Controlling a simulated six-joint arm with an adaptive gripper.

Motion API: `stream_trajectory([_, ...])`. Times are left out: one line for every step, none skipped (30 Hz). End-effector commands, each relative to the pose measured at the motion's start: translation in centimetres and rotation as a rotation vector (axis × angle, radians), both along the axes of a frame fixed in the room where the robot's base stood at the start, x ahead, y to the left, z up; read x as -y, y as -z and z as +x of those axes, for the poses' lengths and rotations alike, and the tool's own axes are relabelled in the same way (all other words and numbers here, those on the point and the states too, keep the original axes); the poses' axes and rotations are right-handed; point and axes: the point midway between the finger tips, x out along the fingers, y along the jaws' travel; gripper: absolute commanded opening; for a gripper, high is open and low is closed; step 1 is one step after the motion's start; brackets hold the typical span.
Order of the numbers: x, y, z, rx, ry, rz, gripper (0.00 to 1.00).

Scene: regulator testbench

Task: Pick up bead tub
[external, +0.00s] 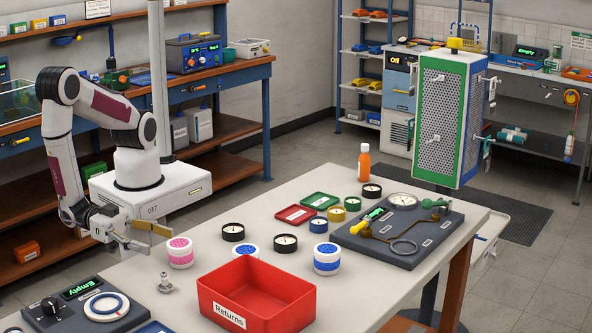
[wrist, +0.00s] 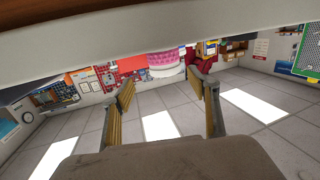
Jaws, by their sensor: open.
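A white tub with a pink bead-like band (external: 180,251) stands upright near the table's left edge. It also shows in the wrist view (wrist: 165,62), ahead of and between the fingers. I cannot tell from labels which is the bead tub. My gripper (external: 160,240) is open and empty, just left of the pink tub. Its yellow-padded fingers (wrist: 160,82) are spread apart in the wrist view, with a visible gap to the tub.
A red Returns bin (external: 258,295) stands at the table's front. Several round gauges, such as a black one (external: 233,232), lie behind the tubs. A metal fitting (external: 165,283) and a dark device with a dial (external: 85,306) are at front left. A regulator board (external: 405,232) sits right.

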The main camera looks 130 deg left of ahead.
Motion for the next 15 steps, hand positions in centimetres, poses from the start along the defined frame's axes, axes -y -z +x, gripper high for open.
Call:
stream_trajectory([-0.04,0.03,-0.21,0.017,0.003,0.021,0.60])
stream_trajectory([-0.06,-0.06,-0.29,0.028,0.004,0.030,0.60])
stream_trajectory([-0.07,-0.14,-0.38,0.038,0.005,0.039,0.60])
stream_trajectory([-0.10,-0.19,-0.44,0.045,0.006,0.045,0.60])
stream_trajectory([-0.11,-0.24,-0.48,0.051,0.006,0.050,0.60])
stream_trajectory([-0.13,-0.27,-0.53,0.056,0.006,0.055,0.60])
stream_trajectory([-0.15,-0.29,-0.55,0.057,0.006,0.056,0.60])
stream_trajectory([-0.16,-0.31,-0.56,0.059,0.006,0.058,0.60])
stream_trajectory([-0.16,-0.33,-0.56,0.060,0.006,0.058,0.60])
stream_trajectory([-0.16,-0.33,-0.56,0.060,0.006,0.058,0.60])
stream_trajectory([-0.16,-0.33,-0.56,0.059,0.006,0.058,0.60])
stream_trajectory([-0.15,-0.33,-0.55,0.059,0.006,0.057,0.60])
stream_trajectory([-0.15,-0.33,-0.55,0.059,0.006,0.057,0.60])
stream_trajectory([-0.15,-0.33,-0.55,0.059,0.006,0.057,0.60])
stream_trajectory([-0.15,-0.33,-0.55,0.059,0.006,0.057,0.60])
